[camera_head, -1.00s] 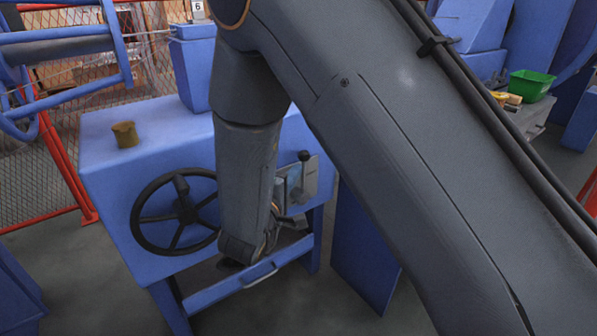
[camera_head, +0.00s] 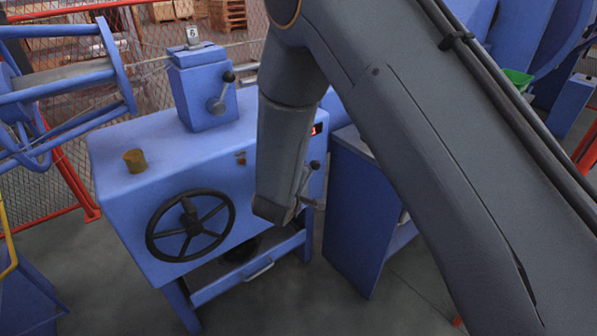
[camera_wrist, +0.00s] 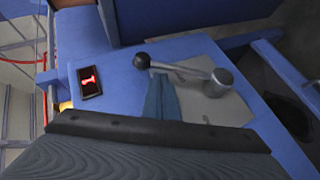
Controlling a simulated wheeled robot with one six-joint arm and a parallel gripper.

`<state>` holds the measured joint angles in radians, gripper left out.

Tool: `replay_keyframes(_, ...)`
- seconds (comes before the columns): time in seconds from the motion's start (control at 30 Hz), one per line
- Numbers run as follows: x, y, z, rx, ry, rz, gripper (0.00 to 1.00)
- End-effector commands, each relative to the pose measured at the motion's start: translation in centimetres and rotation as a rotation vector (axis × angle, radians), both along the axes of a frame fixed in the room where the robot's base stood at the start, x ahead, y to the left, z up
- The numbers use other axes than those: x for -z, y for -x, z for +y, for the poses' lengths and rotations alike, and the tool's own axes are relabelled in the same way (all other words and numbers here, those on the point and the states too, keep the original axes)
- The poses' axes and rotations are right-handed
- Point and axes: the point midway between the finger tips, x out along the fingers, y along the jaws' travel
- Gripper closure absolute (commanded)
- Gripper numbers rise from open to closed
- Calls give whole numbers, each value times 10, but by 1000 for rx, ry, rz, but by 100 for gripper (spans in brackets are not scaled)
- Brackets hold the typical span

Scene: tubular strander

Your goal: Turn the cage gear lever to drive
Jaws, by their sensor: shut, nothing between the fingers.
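A lever with a black ball knob (camera_wrist: 142,61), a metal rod and a round silver hub (camera_wrist: 217,82) sits on a plate on the blue cabinet in the wrist view. In the head view its knob (camera_head: 314,165) shows just right of my arm, on the cabinet's right front. My gripper (camera_wrist: 161,82) shows as a narrow teal shape, shut and empty, with its tip close to the lever's rod near the knob. I cannot tell whether they touch. Any gear markings on the plate are unreadable.
A red-digit display (camera_wrist: 90,81) is beside the lever. The cabinet front has a black handwheel (camera_head: 190,225); a second lever (camera_head: 222,92) is on the box labelled 6. A brown cylinder (camera_head: 134,160) stands on top. A blue panel (camera_head: 352,215) stands close on the right.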

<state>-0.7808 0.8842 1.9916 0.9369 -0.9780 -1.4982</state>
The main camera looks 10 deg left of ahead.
Motion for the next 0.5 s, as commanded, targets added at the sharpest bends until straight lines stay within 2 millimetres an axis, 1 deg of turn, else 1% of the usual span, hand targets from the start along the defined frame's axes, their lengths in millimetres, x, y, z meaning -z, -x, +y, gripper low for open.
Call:
replay_keyframes(0.2, 2, -5, -5, 0, 3, 0, 100)
replay_keyframes(0.5, 3, -8, -7, 1, 3, -2, 100)
